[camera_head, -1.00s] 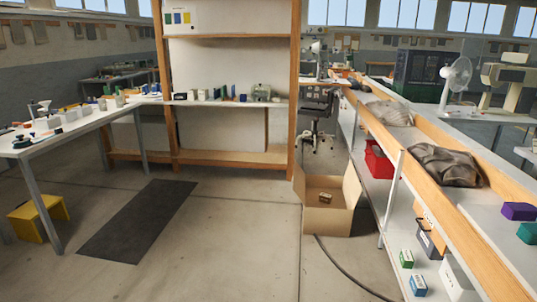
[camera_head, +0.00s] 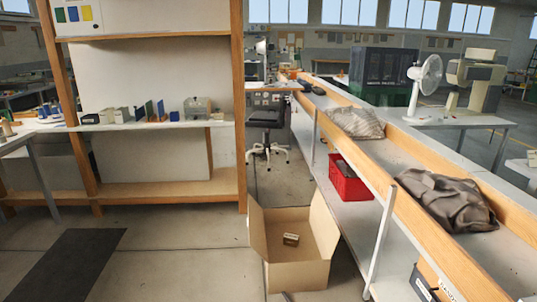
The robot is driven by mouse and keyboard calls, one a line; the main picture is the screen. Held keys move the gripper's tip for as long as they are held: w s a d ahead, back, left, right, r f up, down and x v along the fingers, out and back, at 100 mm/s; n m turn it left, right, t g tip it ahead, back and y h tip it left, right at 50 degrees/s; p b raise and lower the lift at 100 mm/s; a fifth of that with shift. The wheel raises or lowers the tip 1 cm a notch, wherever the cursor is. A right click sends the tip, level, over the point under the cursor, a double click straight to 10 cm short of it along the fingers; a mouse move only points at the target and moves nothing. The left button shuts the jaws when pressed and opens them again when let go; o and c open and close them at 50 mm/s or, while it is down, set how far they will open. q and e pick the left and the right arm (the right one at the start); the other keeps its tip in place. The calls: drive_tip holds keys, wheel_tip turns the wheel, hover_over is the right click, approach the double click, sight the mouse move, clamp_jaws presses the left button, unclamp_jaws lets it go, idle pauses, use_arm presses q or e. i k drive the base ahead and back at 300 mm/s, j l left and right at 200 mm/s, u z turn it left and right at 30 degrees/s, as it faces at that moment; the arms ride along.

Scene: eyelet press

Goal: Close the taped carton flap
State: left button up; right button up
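An open cardboard carton (camera_head: 298,272) stands on the floor, a little right of the picture's middle, close to the long bench. Its side flaps stand up and spread outward, one at the left and one at the right. A small brown box (camera_head: 291,239) lies inside it. I cannot make out any tape on a flap. Neither of my grippers shows in this view.
A long wooden-edged bench (camera_head: 417,222) runs along the right, with a slanted metal leg near the carton. A red crate (camera_head: 348,184) sits on its lower shelf. An office chair (camera_head: 266,128) stands behind the carton. A dark mat (camera_head: 66,262) lies at left; the floor between is clear.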

sight(330, 232)
drive_tip(key=i+z, duration=0.25)
drive_tip(key=i, duration=0.2)
drive_tip(key=i+j+z, duration=0.25)
drive_tip(key=i, duration=0.2)
drive_tip(key=i+j+z, duration=0.1)
drive_tip(key=i+z, duration=0.15)
drive_tip(key=i, duration=0.2)
drive_tip(key=i+j+z, duration=0.25)
drive_tip(key=i, duration=0.2)
